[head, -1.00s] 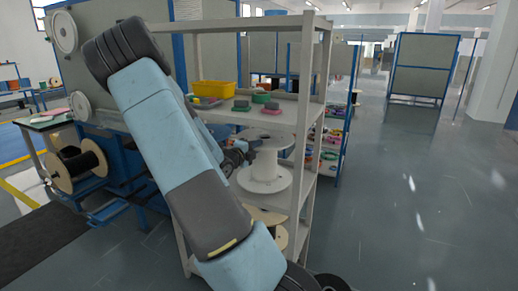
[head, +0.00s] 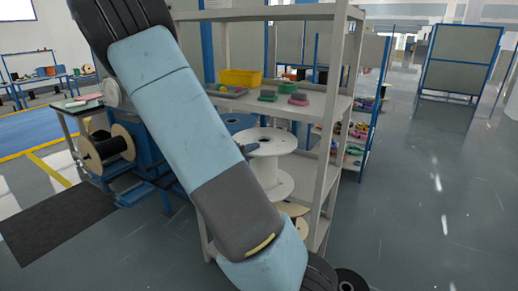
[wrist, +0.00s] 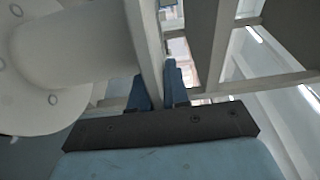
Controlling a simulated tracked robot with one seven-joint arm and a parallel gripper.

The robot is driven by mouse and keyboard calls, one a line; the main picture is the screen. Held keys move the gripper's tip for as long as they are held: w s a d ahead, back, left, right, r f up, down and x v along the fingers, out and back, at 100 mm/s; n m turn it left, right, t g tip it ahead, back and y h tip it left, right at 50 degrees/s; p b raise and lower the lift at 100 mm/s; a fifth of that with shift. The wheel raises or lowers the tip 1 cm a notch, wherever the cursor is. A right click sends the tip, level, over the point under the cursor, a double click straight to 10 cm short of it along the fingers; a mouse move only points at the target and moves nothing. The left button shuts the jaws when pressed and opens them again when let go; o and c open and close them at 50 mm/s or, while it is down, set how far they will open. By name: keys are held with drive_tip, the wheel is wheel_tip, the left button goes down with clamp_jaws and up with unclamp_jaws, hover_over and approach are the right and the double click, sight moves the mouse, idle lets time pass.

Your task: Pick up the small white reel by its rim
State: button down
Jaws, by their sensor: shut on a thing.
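The small white reel (head: 272,166) is upright in the head view, its two round flanges above and below a thick core, in front of the rack. My gripper is mostly hidden behind my arm there; a dark part of it (head: 243,152) shows at the left of the top flange. In the wrist view, my gripper's two blue fingers (wrist: 158,88) stand either side of the thin rim of the reel (wrist: 144,45), shut on it. The reel's core and other flange fill the left of that view. I cannot see clear contact under the reel.
The pale shelf rack (head: 338,110) stands just behind and right of the reel, its front post close. It holds a yellow bin (head: 240,77) and small coloured spools. A black-wound reel (head: 105,150) stands at left. Open floor (head: 430,200) lies to the right.

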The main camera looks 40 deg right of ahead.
drive_tip(key=shift+a, duration=0.3)
drive_tip(key=s+a, duration=0.3)
drive_tip(key=a, duration=0.4)
drive_tip(key=s+a, duration=0.3)
drive_tip(key=a, duration=0.5)
drive_tip(key=shift+s, duration=0.15)
idle(0.6)
